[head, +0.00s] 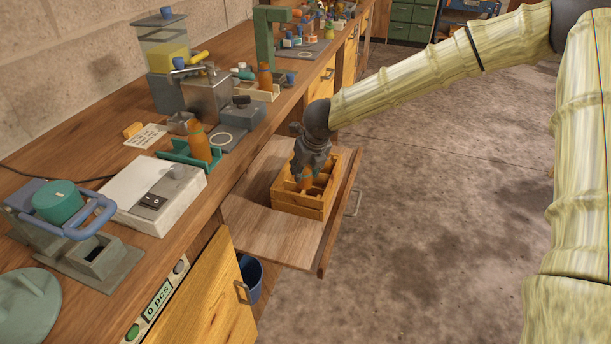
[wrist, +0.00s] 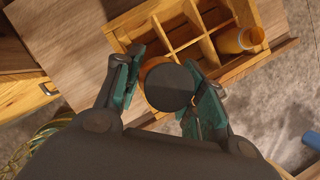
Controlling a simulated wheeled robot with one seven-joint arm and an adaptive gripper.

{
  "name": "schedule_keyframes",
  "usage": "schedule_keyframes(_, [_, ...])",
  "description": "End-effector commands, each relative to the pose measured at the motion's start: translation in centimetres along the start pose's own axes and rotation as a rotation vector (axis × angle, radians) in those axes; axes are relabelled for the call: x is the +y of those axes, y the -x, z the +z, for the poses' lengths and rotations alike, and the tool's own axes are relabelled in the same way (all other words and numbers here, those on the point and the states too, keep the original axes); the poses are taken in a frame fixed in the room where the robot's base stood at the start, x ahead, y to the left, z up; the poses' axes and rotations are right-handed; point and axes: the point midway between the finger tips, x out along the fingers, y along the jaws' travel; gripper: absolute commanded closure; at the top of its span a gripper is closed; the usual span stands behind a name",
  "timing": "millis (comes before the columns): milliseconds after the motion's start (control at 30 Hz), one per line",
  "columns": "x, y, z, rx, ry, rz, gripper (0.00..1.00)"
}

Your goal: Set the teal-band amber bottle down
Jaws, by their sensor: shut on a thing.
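My gripper (head: 307,172) reaches down into the wooden crate (head: 297,207) and is shut on an amber bottle. In the wrist view, my gripper (wrist: 163,95) has a finger on each side of the bottle's dark round cap (wrist: 170,87). Some orange glass of the held amber bottle (wrist: 151,65) shows past the cap. The bottle looks upright, at the near compartments of the divided crate (wrist: 128,22). Its band is hidden, and I cannot tell whether its base touches the crate floor.
Another amber bottle (wrist: 240,40) occupies a right-hand compartment. The crate stands on a pulled-out wooden board (head: 265,233) beside the bench. On the bench, an orange bottle (head: 198,143) stands in a green holder (head: 178,155), near a white scale (head: 150,195). Several crate compartments look empty.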

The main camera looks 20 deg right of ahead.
Motion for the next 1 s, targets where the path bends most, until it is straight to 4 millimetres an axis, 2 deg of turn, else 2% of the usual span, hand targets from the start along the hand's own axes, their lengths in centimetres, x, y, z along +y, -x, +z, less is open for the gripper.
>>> schedule_keyframes(200, [-0.5, -0.6, 1.0, 0.000, -0.001, 0.000, 0.88])
schedule_keyframes(433, [-0.5, -3.5, -0.4, 0.001, -0.001, 0.000, 0.88])
schedule_keyframes(1000, [-0.5, -4.2, -0.7, -0.001, 0.000, 0.000, 0.88])
